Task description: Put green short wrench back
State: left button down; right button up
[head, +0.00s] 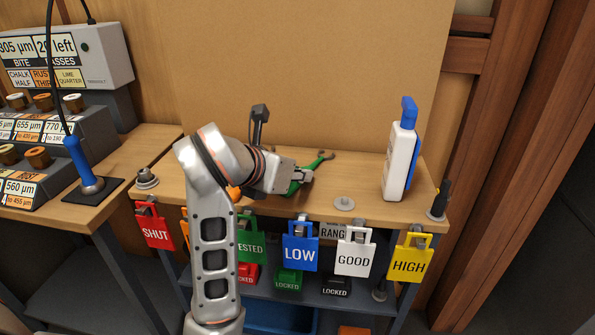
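The green wrench (312,164) is at the middle of the wooden bench top, with its dark open jaw pointing to the back right. My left gripper (299,177) is at the wrench's near part and covers some of it. Green shows on both sides of the gripper's tip. I cannot tell whether the fingers are closed on the wrench, or whether the wrench rests on the bench or is slightly raised. My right gripper is not in view.
A white bottle with a blue top (400,155) stands at the bench's right. Coloured tags, including a blue LOW tag (300,246), hang along the front edge. An orange item (234,193) is partly hidden behind my arm. A tan board (300,70) stands behind.

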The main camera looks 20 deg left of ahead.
pick_arm(q)
jog(key=c, duration=1.8)
grip_release()
jog(key=shift+c, duration=0.2)
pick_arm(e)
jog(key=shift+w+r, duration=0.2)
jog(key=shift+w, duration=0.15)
pick_arm(q)
jog(key=v, duration=0.6)
jog(key=shift+a, duration=0.1)
jog(key=shift+v, duration=0.8)
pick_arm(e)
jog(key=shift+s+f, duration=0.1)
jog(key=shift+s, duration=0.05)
